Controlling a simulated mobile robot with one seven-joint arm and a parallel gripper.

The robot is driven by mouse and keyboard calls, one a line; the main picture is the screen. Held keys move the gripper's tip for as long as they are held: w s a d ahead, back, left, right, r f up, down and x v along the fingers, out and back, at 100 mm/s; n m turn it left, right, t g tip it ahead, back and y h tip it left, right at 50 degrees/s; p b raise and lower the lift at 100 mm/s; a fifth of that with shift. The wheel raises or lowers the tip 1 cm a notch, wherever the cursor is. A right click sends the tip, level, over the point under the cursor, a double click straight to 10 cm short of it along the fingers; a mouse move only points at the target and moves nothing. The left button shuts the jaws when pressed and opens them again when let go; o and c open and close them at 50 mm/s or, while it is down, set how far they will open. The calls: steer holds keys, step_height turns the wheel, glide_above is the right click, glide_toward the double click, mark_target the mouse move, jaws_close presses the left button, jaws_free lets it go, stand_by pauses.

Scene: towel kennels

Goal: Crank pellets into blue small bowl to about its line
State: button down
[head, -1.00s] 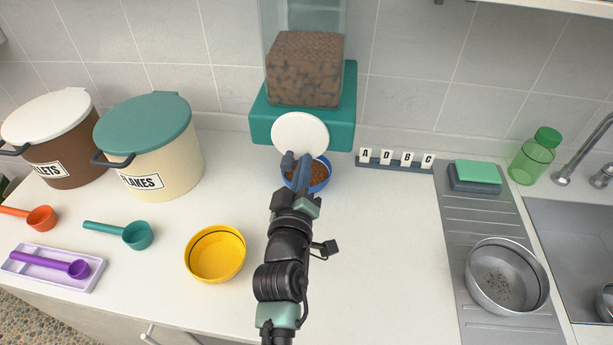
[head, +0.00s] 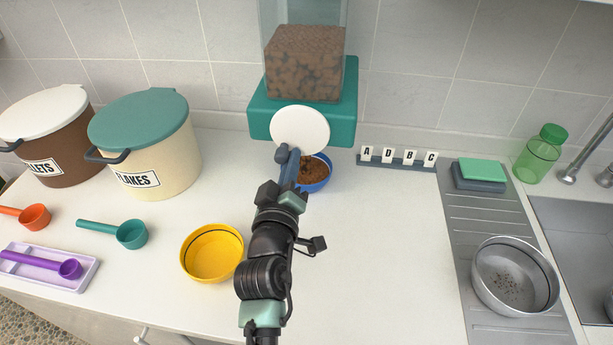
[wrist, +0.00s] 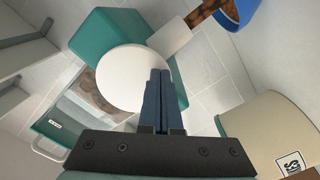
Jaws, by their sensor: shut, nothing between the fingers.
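The blue small bowl (head: 321,185) stands on the counter below the dispenser, with brown pellets (head: 313,171) heaped inside. Its line cannot be made out. The teal dispenser (head: 343,122) has a clear hopper of pellets (head: 305,63) and a white crank disc (head: 300,130) in front. A dark blue-grey knob (head: 281,154) shows at the disc's lower left. My gripper (head: 293,160) is shut and empty, its fingertips beside the knob; contact cannot be told. In the wrist view the fingers (wrist: 161,75) overlap the disc (wrist: 130,78), and the bowl (wrist: 238,14) is at the top right.
A yellow bowl (head: 212,254) stands left of my arm. The pellets bin (head: 45,135) and flakes bin (head: 150,140) stand at left, scoops (head: 125,234) before them. A metal bowl (head: 514,278) is at right near the sink.

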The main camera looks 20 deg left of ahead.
steer(key=v, duration=0.8)
steer(key=shift+s, duration=0.35)
stand_by(0.6)
stand_by(0.5)
steer(key=w+d+r+m+t+h, duration=0.1)
steer(key=d+r+m, duration=0.15)
steer(key=r, duration=0.55)
steer(key=w+d+r+m+t+h+p, duration=0.15)
steer(key=d+r, duration=0.25)
steer(key=r, duration=0.4)
steer(key=w+d+r+m+t, duration=0.1)
steer(key=d+r+m+t, duration=0.15)
steer(key=r, duration=0.55)
steer(key=s+d+r+m+t, duration=0.1)
steer(key=s+d+r+m, duration=0.1)
steer(key=r, duration=0.6)
steer(key=s+d+r+m+t+h+p, duration=0.1)
steer(key=s+d+r+t, duration=0.1)
steer(key=s+d+r, duration=0.3)
steer(key=s+d+r+m+t+h, duration=0.1)
steer(key=s+d+r+m+t, duration=0.1)
steer(key=r, duration=0.9)
steer(key=shift+s+d+m+p, duration=0.35)
steer(key=shift+s+d, duration=0.45)
steer(key=shift+s, duration=0.1)
